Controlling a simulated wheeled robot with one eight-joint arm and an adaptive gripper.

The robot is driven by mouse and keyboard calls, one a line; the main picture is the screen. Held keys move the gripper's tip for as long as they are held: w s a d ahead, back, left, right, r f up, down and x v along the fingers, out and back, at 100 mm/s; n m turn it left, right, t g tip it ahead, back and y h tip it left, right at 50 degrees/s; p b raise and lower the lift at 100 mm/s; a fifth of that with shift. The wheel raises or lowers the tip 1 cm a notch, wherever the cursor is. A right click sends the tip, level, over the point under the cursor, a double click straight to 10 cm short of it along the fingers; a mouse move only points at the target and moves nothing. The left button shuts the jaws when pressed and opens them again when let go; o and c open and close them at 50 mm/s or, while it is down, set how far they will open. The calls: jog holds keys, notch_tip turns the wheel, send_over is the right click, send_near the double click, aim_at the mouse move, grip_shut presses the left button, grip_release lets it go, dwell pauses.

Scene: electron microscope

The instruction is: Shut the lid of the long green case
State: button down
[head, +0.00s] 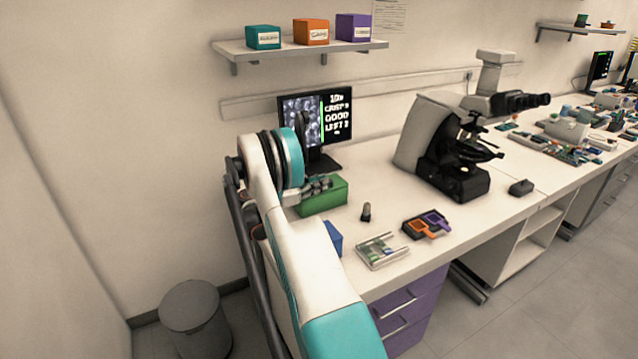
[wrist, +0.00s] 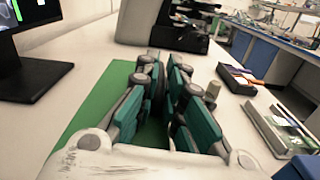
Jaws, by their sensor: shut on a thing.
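The long green case (head: 325,199) stands on the white bench in front of the monitor. In the wrist view, a broad flat green surface of the case (wrist: 86,120) spreads under and left of my gripper (wrist: 165,74). My gripper (head: 318,184) is low over the case, its teal-padded fingers close together and shut on part of the case, which looks like its lid. The exact contact between the fingertips is hidden. My arm and fingers cover part of the case's top, so the lid's angle is hard to tell.
The monitor (head: 318,115) stands close behind the case. A blue box (head: 334,237) is in front, partly behind my arm. A small dark knob-like item (head: 366,212), a clear tray (head: 382,250), a dark tray with orange and purple pieces (head: 427,225) and a microscope (head: 452,165) are to the right.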

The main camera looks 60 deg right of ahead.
jog(key=shift+w, duration=0.1)
jog(key=c, duration=1.7)
grip_release()
jog(key=shift+f, duration=0.1)
jog(key=shift+a, duration=0.15)
jog(key=v, duration=1.1)
jog(key=shift+w+a, duration=0.2)
jog(key=shift+a, duration=0.15)
